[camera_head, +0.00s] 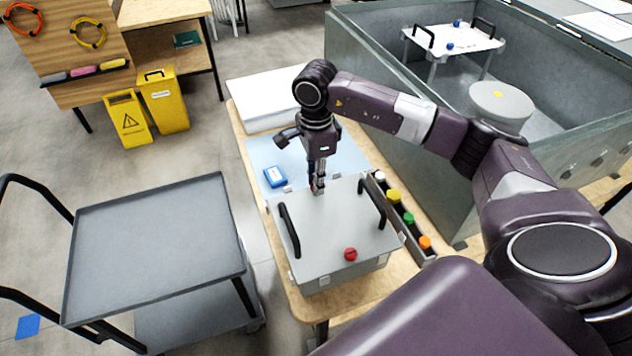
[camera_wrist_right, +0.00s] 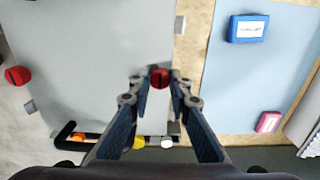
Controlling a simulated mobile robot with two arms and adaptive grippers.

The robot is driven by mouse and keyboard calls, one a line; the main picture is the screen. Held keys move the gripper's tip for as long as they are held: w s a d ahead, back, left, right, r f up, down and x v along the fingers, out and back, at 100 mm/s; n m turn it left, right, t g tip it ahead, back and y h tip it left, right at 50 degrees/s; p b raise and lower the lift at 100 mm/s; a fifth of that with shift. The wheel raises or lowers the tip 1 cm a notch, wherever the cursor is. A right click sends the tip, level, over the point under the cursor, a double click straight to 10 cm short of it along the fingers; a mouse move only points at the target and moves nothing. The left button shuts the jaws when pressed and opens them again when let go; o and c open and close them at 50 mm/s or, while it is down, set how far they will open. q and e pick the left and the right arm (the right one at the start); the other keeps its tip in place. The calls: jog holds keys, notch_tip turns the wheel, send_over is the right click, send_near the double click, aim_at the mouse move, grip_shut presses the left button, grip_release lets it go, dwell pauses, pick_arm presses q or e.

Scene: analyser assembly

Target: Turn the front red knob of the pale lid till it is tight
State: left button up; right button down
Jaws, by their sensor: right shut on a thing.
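The pale grey lid (camera_head: 335,225) lies flat on a grey box on the wooden table and carries two black handles (camera_head: 289,230). One red knob (camera_head: 350,254) stands on its near side, clear of any gripper; it also shows at the left of the wrist view (camera_wrist_right: 17,75). My right gripper (camera_head: 318,186) points down at the lid's far edge. It is shut on another red knob (camera_wrist_right: 160,78), which shows between the fingertips in the wrist view. The fingers mostly hide this knob in the head view. My left gripper is not in view.
A rack with coloured caps (camera_head: 394,196) stands close along the lid's right side. A blue box (camera_head: 275,177) lies on the pale blue mat beyond the lid, with a pink item (camera_wrist_right: 268,122). A grey cart (camera_head: 155,245) stands left; a large grey tank (camera_head: 445,190) stands right.

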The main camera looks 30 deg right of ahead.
jog(key=c, duration=1.8)
grip_release()
jog(key=shift+o, duration=0.2)
notch_tip(320, 180, up, 12)
jog(key=shift+a, duration=0.1)
